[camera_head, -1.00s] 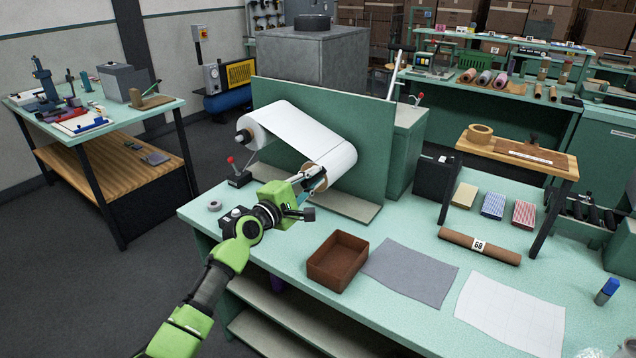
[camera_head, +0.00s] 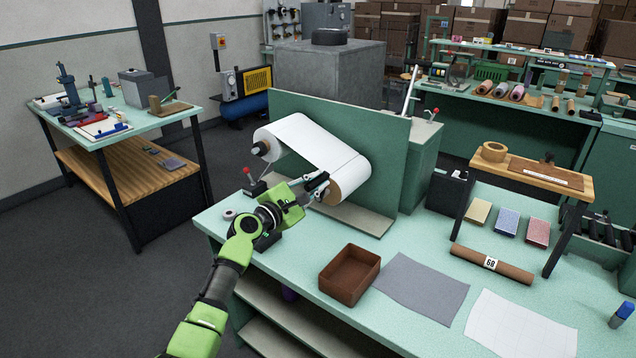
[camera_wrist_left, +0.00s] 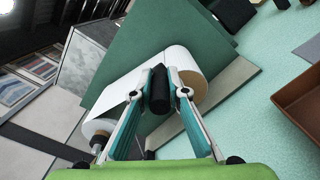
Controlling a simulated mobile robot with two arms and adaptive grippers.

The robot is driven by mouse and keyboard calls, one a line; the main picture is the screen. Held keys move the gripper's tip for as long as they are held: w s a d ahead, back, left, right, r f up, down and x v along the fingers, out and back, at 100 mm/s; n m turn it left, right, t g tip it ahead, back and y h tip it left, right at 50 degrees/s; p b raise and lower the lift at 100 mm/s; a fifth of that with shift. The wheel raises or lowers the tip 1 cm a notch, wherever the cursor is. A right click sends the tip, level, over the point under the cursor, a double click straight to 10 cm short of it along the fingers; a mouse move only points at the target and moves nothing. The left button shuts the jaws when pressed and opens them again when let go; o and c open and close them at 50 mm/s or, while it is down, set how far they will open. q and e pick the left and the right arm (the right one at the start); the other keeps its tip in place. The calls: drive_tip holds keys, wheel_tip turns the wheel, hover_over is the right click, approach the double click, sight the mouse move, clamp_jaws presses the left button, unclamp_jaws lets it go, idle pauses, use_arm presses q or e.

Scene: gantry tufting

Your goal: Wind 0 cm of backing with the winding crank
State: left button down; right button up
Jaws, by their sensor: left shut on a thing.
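My left gripper (camera_head: 317,184) is at the near end of the lower white roll (camera_head: 350,178). In the left wrist view its two fingers (camera_wrist_left: 159,92) are closed on the black crank handle (camera_wrist_left: 160,85). The rest of the crank is mostly hidden by the gripper. White backing (camera_head: 312,143) runs between the upper roll (camera_head: 268,143) and the lower roll. Both rolls stand out from a green upright panel (camera_head: 388,165). My right gripper is in neither view now.
A red-knobbed lever (camera_head: 248,172) and a small tape ring (camera_head: 229,214) are left of the gripper. A brown tray (camera_head: 349,274), a grey sheet (camera_head: 421,288) and a brown roll marked 68 (camera_head: 470,258) lie on the mint table to the right.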

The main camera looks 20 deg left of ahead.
use_arm(q)
drive_tip(key=shift+a, duration=0.1)
drive_tip(key=c, duration=2)
unclamp_jaws()
drive_tip(key=shift+o, duration=0.2)
drive_tip(key=shift+s, duration=0.1)
drive_tip(key=v, duration=1.2)
